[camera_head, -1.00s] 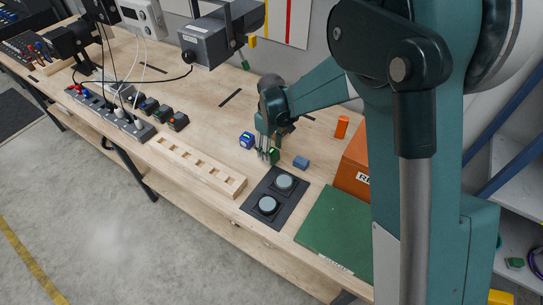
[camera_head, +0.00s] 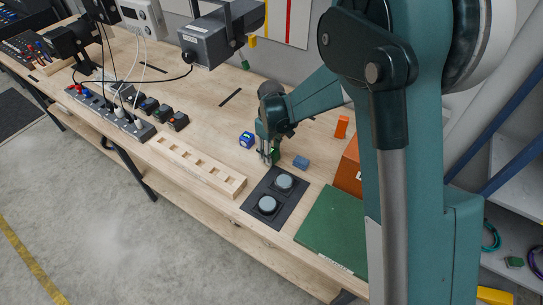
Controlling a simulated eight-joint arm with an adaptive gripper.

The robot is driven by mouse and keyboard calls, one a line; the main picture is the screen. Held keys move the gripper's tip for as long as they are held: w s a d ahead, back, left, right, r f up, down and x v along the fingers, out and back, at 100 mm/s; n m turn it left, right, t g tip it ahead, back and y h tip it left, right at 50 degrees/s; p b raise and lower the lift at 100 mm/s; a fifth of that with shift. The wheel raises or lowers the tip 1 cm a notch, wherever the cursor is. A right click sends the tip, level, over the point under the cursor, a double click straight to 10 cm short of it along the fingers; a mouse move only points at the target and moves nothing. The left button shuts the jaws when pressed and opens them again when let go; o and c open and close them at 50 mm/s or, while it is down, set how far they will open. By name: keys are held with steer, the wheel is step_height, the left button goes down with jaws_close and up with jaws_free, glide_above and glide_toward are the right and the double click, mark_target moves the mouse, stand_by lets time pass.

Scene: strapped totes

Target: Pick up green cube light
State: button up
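The green cube (camera_head: 275,156) stands on the wooden workbench, just behind the black pad with two round grey buttons. My gripper (camera_head: 268,158) points down at the cube, with its fingers low beside it and partly in front of it. The fingers look parted, but they are small here and overlap the cube. I cannot tell whether they touch it or close on it.
A blue cube (camera_head: 247,139) lies left of my gripper and a blue block (camera_head: 301,162) lies to its right. The two-button pad (camera_head: 253,205), a slotted wooden rack (camera_head: 190,163), a green mat (camera_head: 330,234), an orange cylinder (camera_head: 341,126) and an orange box (camera_head: 349,172) are nearby.

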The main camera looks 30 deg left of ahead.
steer(key=c, duration=0.6)
steer(key=shift+r, duration=0.1)
steer(key=shift+r, duration=4.9)
